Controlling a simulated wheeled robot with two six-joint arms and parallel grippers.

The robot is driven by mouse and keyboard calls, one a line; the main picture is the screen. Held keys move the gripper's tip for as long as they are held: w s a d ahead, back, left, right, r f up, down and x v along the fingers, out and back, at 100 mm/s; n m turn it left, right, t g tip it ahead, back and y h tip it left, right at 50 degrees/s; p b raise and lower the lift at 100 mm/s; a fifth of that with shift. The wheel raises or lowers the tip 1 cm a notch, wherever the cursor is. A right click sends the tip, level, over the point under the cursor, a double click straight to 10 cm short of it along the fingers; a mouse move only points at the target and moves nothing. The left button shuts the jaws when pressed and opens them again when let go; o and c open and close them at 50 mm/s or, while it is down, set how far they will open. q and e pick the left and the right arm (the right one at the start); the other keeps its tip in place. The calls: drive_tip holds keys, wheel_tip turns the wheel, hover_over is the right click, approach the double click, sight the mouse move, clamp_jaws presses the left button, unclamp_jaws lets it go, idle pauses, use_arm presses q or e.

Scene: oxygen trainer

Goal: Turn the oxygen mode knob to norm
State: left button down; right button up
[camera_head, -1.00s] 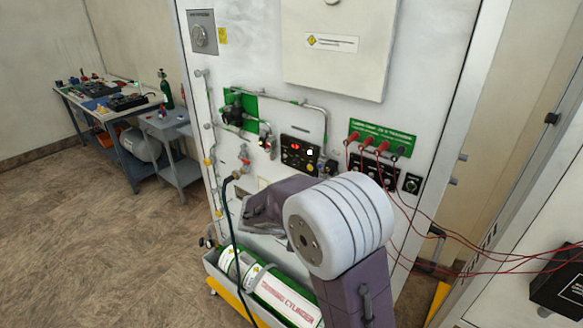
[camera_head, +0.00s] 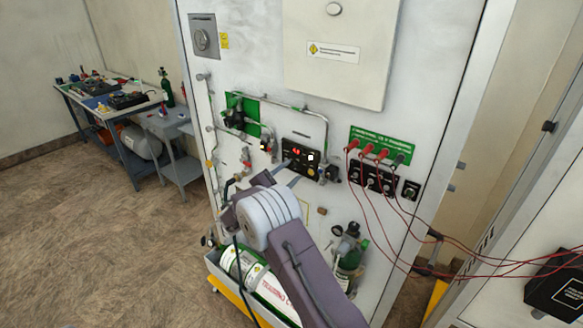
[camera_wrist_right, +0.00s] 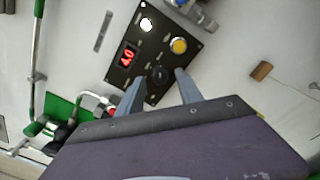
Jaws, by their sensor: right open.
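In the head view the right gripper (camera_head: 289,173) reaches the panel from below. My left gripper is out of view.
Red cables hang from the sockets under a green label plate (camera_head: 382,145) right of the panel. Pipes and valves (camera_head: 236,116) lie to its left. Green-and-white cylinders (camera_head: 262,285) stand or lie below.

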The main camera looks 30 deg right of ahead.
drive_tip(key=shift+w+d, duration=0.2)
drive_tip(key=shift+d, duration=0.4)
clamp_jaws()
